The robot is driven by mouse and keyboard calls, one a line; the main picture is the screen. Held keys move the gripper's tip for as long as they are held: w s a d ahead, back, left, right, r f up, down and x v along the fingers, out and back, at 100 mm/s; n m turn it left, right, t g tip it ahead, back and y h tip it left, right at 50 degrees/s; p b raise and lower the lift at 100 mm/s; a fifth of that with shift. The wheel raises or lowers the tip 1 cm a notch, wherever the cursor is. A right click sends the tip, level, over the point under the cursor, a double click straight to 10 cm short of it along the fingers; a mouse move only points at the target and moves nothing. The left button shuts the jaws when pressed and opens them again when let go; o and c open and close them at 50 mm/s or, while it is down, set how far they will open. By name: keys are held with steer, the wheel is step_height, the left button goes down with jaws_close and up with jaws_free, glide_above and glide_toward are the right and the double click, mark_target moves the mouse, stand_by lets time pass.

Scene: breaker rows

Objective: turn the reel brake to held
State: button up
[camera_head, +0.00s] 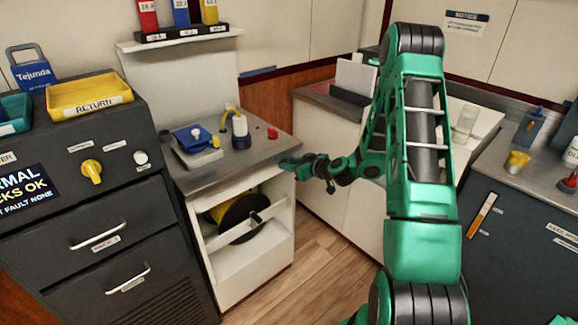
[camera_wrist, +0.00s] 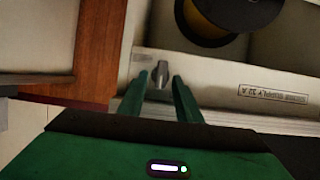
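A small grey knob (camera_wrist: 160,72), likely the reel brake, sits on a pale panel between my fingertips in the wrist view. Its setting cannot be read; a faint label lies beside it. My gripper (camera_wrist: 159,79) is open, one finger on each side of the knob, and I cannot tell whether they touch it. In the head view my gripper (camera_head: 287,165) is at the right front edge of the reel cabinet's top (camera_head: 200,186), and the knob cannot be made out. The dark reel with yellow (camera_head: 238,218) is inside the cabinet's open front; it also shows in the wrist view (camera_wrist: 235,12).
A dark drawer unit (camera_head: 100,210) is at left. A grey-topped counter (camera_head: 332,100) stands behind my arm. Wooden floor is free in front.

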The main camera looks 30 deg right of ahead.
jaws_close()
steer(key=shift+d, duration=0.1)
steer(key=shift+w+d+f+m+t+y, duration=0.1)
steer(key=shift+d+f+m+t+y, duration=0.2)
steer(key=shift+m+y, duration=1.45)
steer(key=shift+w+d+f+m+t+y, duration=0.1)
steer(key=shift+d+f+m+t+y, duration=0.4)
steer(key=shift+m, duration=2.3)
steer(key=shift+w+d+f+m+y, duration=0.15)
steer(key=shift+m+y, duration=1.3)
steer(key=shift+m, duration=0.8)
steer(key=shift+s+a, duration=0.1)
steer(key=shift+a, duration=0.05)
jaws_free()
steer(key=shift+a, duration=0.1)
